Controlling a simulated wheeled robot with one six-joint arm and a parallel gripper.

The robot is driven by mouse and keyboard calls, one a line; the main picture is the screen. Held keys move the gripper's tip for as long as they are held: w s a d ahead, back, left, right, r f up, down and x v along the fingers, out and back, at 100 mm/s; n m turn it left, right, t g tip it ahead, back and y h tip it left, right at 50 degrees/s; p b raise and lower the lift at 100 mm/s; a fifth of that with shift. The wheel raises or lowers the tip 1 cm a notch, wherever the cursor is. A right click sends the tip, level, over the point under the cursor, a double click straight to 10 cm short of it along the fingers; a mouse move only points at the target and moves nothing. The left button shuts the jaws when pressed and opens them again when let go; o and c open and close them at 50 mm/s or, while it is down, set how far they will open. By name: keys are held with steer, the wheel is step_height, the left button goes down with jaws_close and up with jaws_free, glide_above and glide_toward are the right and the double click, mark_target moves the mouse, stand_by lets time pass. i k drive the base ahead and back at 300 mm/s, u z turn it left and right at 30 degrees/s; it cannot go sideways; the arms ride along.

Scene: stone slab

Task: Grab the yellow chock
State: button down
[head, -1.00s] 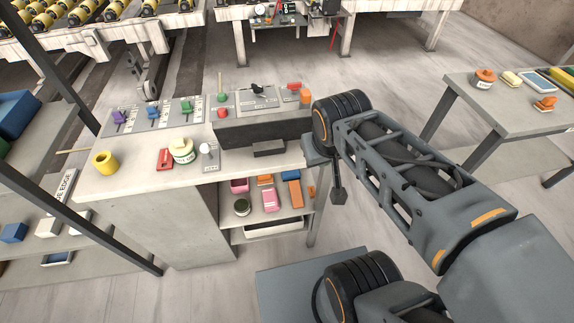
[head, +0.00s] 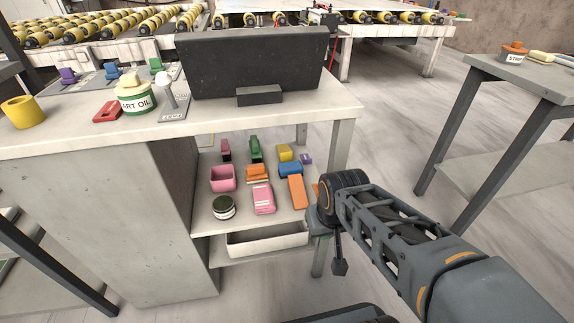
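A small yellow block (head: 285,152), which looks like the yellow chock, sits at the back right of the shelf under the counter in the head view. A blue piece (head: 290,169) is in front of it and a small purple piece (head: 306,159) is to its right. My gripper (head: 339,267) hangs small and dark below the arm's wrist, right of the shelf and in front of it, apart from the yellow block. Its fingers are too small to tell if they are open or shut.
The shelf (head: 240,222) also holds a pink bin (head: 222,178), a dark-lidded jar (head: 224,207) and an orange block (head: 297,191). A table leg (head: 340,150) stands at its right. A yellow cup (head: 22,112) is on the counter (head: 60,138). Open floor lies right.

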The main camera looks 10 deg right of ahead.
mark_target(284, 148)
steer(key=z, duration=1.95)
steer(key=i, duration=1.95)
steer(key=u, duration=1.95)
steer(key=i, duration=2.85)
steer(key=u, duration=1.5)
